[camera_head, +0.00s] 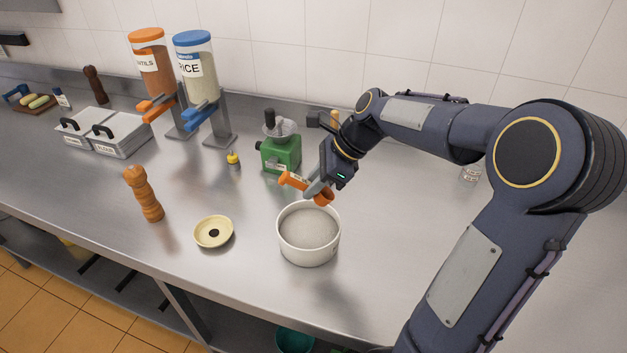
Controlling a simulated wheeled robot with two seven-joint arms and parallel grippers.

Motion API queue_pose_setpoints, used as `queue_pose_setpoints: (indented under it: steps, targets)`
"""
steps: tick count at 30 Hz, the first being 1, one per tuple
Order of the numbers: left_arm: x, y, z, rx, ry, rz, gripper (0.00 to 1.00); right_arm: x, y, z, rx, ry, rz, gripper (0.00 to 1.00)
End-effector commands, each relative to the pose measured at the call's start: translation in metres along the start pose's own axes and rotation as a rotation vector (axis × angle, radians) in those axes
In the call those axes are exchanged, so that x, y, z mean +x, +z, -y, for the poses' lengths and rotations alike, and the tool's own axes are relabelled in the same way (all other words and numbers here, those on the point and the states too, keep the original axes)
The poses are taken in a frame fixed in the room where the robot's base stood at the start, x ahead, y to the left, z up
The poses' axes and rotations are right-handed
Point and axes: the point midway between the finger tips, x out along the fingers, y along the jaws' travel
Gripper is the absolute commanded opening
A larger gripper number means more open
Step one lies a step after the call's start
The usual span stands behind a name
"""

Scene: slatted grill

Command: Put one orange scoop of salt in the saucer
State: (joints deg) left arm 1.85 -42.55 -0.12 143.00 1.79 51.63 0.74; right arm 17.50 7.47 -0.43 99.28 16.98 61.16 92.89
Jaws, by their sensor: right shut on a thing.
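My right gripper (318,189) is shut on an orange scoop (293,180), above the far rim of a white pot (309,255). The pot holds a pale grey grainy fill, which looks like salt (308,228). The scoop's cup end (324,197) is just over the pot's back edge; whether anything is in it cannot be seen. A small cream saucer (228,235) with a dark spot in its middle stands on the steel counter, left of the pot. My left gripper is not in view.
A green machine (281,155) stands close behind the scoop. A wooden mill (143,195) and a small yellow-topped timer (233,160) stand to the left. Orange-lidded and blue-lidded dispensers (197,70) and lidded metal containers (120,135) are farther back. The counter between saucer and pot is clear.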

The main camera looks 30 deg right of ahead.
Motion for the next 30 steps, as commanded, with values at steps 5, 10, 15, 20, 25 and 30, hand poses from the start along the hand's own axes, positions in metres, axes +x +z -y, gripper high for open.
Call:
queue_pose_setpoints:
  steps: [5,10,15,20,25,30]
  targets:
    - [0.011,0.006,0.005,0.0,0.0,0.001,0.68,0.016,-0.011,0.0,0.002,0.002,-0.001,0.0]
    - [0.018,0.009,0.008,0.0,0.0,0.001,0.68,0.029,-0.02,0.0,0.001,0.001,-0.001,0.0]
    - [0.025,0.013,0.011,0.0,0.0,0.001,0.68,0.042,-0.029,0.0,0.002,0.002,-0.001,0.0]
    - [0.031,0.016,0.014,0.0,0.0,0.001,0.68,0.053,-0.037,0.0,0.001,0.001,-0.001,0.0]
    - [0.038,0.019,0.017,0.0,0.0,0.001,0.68,0.066,-0.045,0.0,0.002,0.002,0.0,0.0]
    - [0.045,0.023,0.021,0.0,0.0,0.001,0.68,0.079,-0.054,0.0,0.002,0.001,-0.001,0.0]
